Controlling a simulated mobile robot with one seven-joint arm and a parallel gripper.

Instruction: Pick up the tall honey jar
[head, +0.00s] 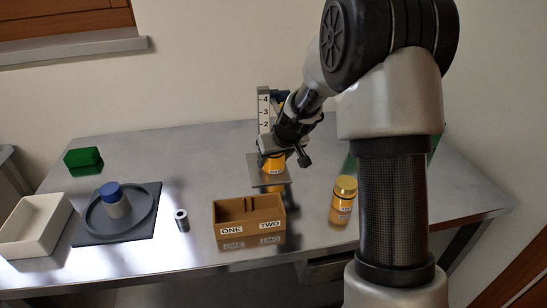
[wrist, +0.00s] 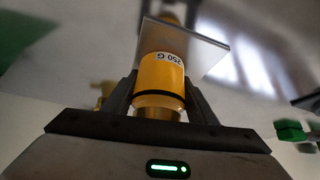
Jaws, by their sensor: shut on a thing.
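My gripper (head: 272,152) is shut on a yellow honey jar (head: 273,165), holding it from above near its lid end. In the wrist view my gripper (wrist: 160,98) has a finger on each side of this jar (wrist: 162,78). Its label reads "250 G" and its gold lid faces the camera. The jar is over a small grey plate (head: 270,186) by a post with numbers (head: 263,112). I cannot tell whether it touches the plate. A second yellow jar with a gold lid (head: 343,200) stands on the table at right. I cannot compare their heights exactly.
A brown box marked ONE and TWO (head: 248,213) stands in front of the plate. A small grey cylinder (head: 182,220), a round dark tray (head: 140,222) with a blue-capped jar (head: 114,200), a white bin (head: 35,222) and a green block (head: 83,158) are left.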

